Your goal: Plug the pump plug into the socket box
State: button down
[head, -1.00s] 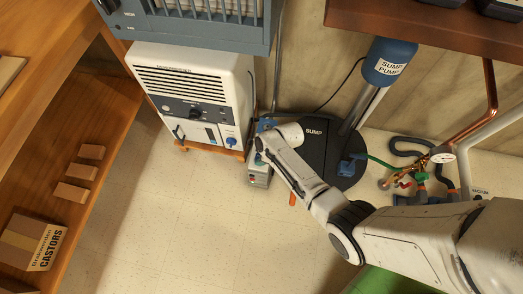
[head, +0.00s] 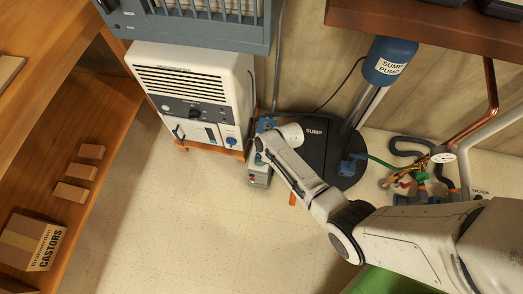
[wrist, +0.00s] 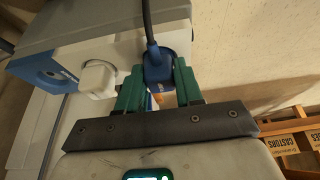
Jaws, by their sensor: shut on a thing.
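The pump plug (wrist: 157,68) is a blue plug with a black cable leaving its top. My gripper (wrist: 159,80) has its green fingers shut on it, one on each side. Whether the plug touches the box is unclear, and the plug's pins are hidden.
A white dehumidifier (head: 190,75) stands left of the socket box. The black sump lid (head: 318,160) and the sump pump (head: 390,62) are to the right, with hoses and pipes beyond. A wooden shelf (head: 100,165) runs along the left. The floor between is clear.

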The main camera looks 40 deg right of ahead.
jog(key=c, duration=0.7)
grip_release()
jog(key=shift+o, duration=0.5)
jog(key=o, duration=0.4)
jog(key=shift+o, duration=0.2)
jog(key=shift+r+p, duration=3.3)
jog(key=shift+r, duration=0.25)
